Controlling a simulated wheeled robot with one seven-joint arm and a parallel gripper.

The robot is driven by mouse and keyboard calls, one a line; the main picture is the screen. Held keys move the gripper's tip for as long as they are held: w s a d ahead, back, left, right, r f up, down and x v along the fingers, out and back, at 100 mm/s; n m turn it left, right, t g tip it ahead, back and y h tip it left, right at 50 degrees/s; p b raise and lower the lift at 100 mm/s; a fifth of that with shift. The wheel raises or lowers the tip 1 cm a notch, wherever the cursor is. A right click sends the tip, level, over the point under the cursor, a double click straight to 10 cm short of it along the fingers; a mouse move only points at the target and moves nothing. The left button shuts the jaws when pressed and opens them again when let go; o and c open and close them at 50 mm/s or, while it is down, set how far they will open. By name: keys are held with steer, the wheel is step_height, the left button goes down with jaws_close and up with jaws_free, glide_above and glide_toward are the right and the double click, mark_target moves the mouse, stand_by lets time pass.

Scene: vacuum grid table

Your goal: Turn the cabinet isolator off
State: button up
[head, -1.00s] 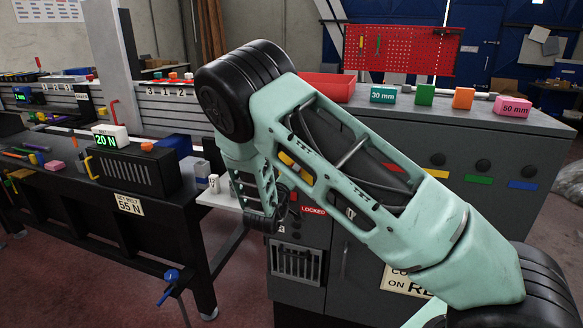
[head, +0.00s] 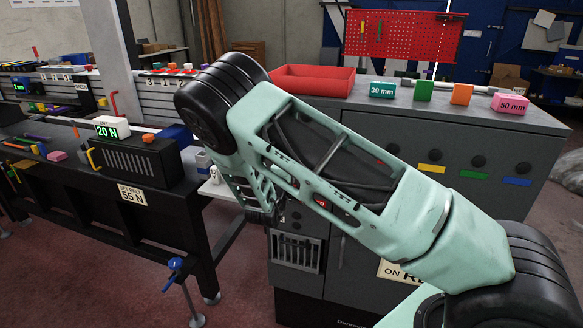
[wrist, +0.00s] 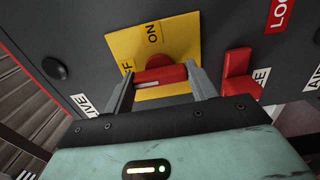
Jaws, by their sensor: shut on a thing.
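The cabinet isolator is a red rotary handle (wrist: 160,77) on a yellow plate (wrist: 124,45) marked ON and OFF, seen in the wrist view on the grey cabinet face. My gripper (wrist: 161,82) has one finger at each end of the handle and is shut on it. The handle's white mark lies roughly level across the picture, tilted slightly up to the right. In the head view my arm hides the isolator and the fingers. The cabinet (head: 460,145) stands at the right there.
A second red handle (wrist: 240,77) sits close to the right of my gripper, near a red LOCKED label (wrist: 284,14). A black knob (wrist: 55,68) is at the left. A red tray (head: 312,82) and several coloured blocks stand on the cabinet top.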

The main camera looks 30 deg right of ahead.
steer(key=shift+a+f, duration=0.1)
steer(key=o, duration=1)
steer(key=b+v, duration=0.4)
steer(key=v, duration=1.3)
steer(key=shift+s, duration=0.2)
steer(key=shift+a, duration=0.15)
